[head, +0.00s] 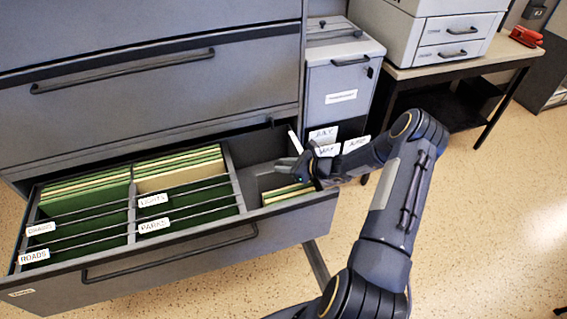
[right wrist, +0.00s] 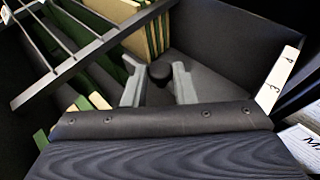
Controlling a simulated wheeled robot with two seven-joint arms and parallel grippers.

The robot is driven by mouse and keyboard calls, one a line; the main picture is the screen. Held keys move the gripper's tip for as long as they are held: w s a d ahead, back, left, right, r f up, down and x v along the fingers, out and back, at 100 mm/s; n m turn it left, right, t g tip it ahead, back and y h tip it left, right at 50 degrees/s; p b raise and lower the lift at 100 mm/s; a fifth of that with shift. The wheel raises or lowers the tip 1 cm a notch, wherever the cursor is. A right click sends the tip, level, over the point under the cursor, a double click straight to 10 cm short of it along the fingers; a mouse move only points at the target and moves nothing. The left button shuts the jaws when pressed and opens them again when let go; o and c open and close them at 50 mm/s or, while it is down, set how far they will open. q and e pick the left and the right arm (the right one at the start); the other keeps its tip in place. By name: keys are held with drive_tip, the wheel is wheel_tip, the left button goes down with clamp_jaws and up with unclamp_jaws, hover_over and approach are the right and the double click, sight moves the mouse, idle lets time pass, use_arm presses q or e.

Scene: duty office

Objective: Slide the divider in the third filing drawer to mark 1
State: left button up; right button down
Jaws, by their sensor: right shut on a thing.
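The open filing drawer (head: 170,262) sticks out below two shut drawer fronts. My right gripper (head: 292,168) reaches down into its right bay from the right. In the right wrist view its two grey fingers (right wrist: 160,88) stand either side of a small dark knob (right wrist: 160,73) and are shut on it. The knob appears to belong to the divider, whose plate I cannot make out clearly. A white strip (right wrist: 283,75) on the drawer's side wall shows marks 3 and 4. Mark 1 is not readable. My left gripper is not in view.
Green folders (head: 85,197) with labels such as ROADS and PARKS fill the left and middle bays. A few folders (head: 287,194) stand in the right bay, close to my gripper. A grey cabinet (head: 340,90) and a printer table (head: 470,62) stand behind.

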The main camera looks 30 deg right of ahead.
drive_tip(key=c, duration=1.2)
unclamp_jaws()
drive_tip(key=v, duration=0.7)
drive_tip(key=shift+s+d+r+p, duration=0.15)
drive_tip(key=shift+s+d+p, duration=0.05)
drive_tip(key=shift+s+p, duration=0.15)
drive_tip(key=shift+o, duration=0.2)
